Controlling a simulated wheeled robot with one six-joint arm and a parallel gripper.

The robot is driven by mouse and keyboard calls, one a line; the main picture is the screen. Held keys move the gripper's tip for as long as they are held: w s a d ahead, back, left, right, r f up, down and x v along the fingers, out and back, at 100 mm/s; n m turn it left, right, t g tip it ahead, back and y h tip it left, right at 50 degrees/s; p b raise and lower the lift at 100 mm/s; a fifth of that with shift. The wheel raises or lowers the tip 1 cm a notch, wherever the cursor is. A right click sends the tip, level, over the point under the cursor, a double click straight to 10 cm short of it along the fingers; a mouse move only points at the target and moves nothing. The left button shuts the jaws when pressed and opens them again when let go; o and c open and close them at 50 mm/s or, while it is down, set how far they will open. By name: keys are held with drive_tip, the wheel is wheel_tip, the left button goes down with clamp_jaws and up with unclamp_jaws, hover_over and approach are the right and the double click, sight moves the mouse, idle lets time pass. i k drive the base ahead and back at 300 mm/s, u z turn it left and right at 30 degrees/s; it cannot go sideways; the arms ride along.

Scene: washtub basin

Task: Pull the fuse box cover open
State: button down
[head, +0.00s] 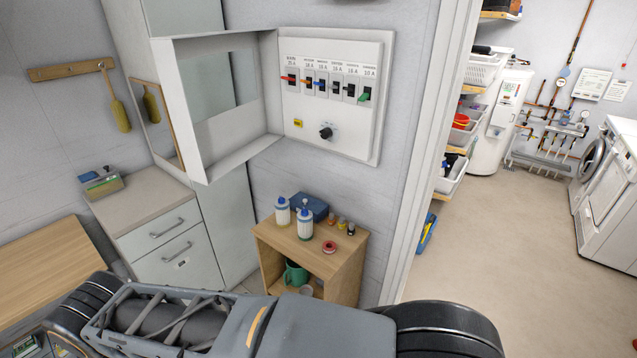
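The fuse box (335,95) is on the grey wall at the upper middle of the head view. Its white panel carries a row of breakers with red, orange, blue and green levers, and a black knob below. The white cover (176,115), a shallow frame with a window, stands swung out to the left of the panel. It joins the panel along its right side, and the breakers are uncovered. Parts of my arm cross the bottom of the view. My gripper is not in view, so I cannot see where it is relative to the cover.
A small wooden shelf unit (345,275) with bottles, a blue box and a red tape roll stands below the fuse box. A drawer cabinet (165,240) and a wooden bench top (45,260) are at left. A doorway at right opens onto clear floor (500,240).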

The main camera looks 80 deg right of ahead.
sight(211, 149)
drive_tip(key=k, duration=0.5)
drive_tip(key=z, duration=1.1)
drive_tip(key=i, duration=0.5)
drive_tip(key=z, duration=0.05)
